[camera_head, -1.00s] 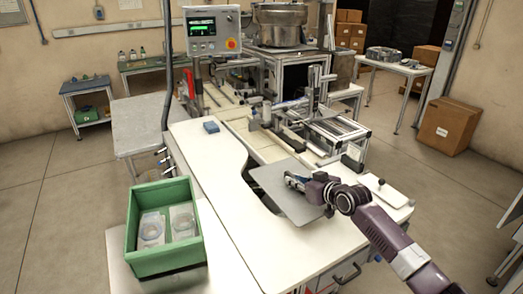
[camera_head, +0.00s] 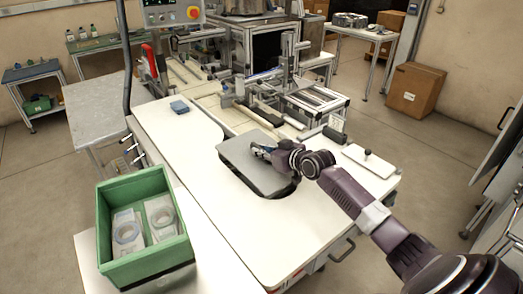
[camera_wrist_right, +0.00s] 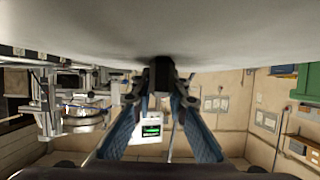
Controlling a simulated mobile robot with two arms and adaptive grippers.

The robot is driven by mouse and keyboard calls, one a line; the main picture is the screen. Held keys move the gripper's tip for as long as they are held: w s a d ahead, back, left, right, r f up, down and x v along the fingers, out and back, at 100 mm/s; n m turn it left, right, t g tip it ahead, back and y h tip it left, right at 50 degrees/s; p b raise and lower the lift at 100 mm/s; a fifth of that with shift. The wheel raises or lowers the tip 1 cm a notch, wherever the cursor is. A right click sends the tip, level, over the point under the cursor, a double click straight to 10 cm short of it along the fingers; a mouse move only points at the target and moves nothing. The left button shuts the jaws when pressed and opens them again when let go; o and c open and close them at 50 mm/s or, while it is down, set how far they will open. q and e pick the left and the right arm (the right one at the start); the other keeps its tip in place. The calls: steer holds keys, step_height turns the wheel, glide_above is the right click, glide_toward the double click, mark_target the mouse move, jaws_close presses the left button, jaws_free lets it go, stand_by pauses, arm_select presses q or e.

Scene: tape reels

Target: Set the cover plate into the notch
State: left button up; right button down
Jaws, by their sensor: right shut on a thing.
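The grey cover plate (camera_head: 243,168) is at the curved notch (camera_head: 289,191) in the white tabletop and covers most of it. A dark strip of the notch shows along the plate's near right edge. My right gripper (camera_head: 261,152) is shut on the plate's knob. In the right wrist view, the fingers (camera_wrist_right: 163,98) close on a dark knob (camera_wrist_right: 162,70), and the plate's pale surface (camera_wrist_right: 80,30) fills the top. Whether the plate touches the table or hovers just above it, I cannot tell. My left gripper is not in view.
A green crate (camera_head: 108,205) with tape reels in clear packs stands at the left. A small blue block (camera_head: 179,107) lies on the white table (camera_head: 225,232). A white plate with a knob (camera_head: 369,160) lies right of my gripper. Machine rails (camera_head: 310,105) stand behind.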

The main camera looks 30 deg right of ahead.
mark_target(262, 162)
steer(key=shift+f+b, duration=0.55)
steer(key=shift+f, duration=0.2)
steer(key=shift+f+b, duration=0.6)
steer(key=shift+f, duration=0.05)
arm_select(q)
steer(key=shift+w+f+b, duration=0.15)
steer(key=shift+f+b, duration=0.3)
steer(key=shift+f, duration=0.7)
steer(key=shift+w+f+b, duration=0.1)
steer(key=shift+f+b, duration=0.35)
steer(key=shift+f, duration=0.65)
arm_select(e)
steer(key=shift+f, duration=1.25)
steer(key=c, duration=1.8)
jaws_free()
steer(key=shift+s+f, duration=0.1)
steer(key=shift+f, duration=0.05)
steer(key=v, duration=1.2)
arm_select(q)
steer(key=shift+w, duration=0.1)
